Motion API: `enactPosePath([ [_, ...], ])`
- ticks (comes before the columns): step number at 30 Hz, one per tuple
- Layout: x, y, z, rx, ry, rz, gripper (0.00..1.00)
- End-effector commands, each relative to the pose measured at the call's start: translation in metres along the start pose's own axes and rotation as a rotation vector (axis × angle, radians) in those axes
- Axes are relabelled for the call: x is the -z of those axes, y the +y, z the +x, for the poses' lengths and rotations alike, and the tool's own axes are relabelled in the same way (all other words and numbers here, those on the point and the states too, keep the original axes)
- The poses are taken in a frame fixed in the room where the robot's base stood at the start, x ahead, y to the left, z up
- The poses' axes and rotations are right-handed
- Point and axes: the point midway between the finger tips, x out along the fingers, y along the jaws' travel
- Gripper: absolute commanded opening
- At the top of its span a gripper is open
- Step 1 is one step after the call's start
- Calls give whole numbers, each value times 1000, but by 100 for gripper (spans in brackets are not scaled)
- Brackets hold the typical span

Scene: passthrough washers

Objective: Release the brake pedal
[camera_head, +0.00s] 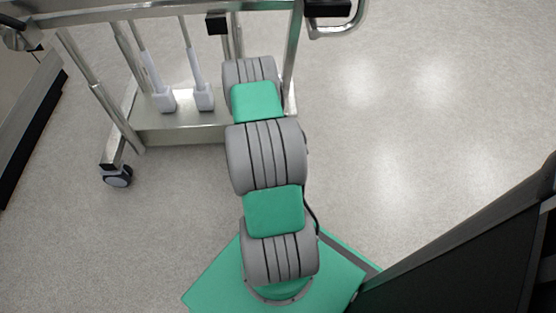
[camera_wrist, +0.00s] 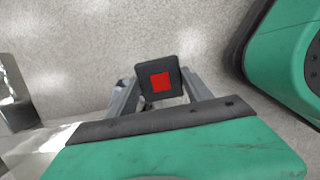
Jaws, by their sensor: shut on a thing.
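The brake pedal (camera_wrist: 147,69) is a black square pad with a red square on its face, in the upper middle of the wrist view. My gripper (camera_wrist: 161,82) has one grey finger on each side of the pedal and is shut on it. What lies under the pedal is hidden by the pad and the fingers. In the head view my arm covers the spot, and neither the gripper nor the pedal can be made out there.
A metal cart (camera_head: 180,134) with a low shelf stands at the upper left of the head view. One of its caster wheels (camera_head: 117,176) rests on the floor. A dark panel (camera_head: 470,250) stands at the lower right. The speckled floor (camera_head: 420,130) on the right is clear.

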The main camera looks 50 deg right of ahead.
Motion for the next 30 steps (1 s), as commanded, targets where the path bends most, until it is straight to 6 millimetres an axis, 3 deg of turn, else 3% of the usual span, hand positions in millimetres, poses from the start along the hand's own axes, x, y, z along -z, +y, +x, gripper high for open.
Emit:
enactPosePath([
  [3,0,-2,1,4,2,-5,0],
  [4,0,-2,1,5,1,-4,59],
  [9,-2,-1,2,4,0,-1,73],
  [12,-2,-1,1,3,0,1,80],
  [20,-2,0,-2,1,-1,1,80],
  [30,-3,0,-65,0,-1,-1,80],
])
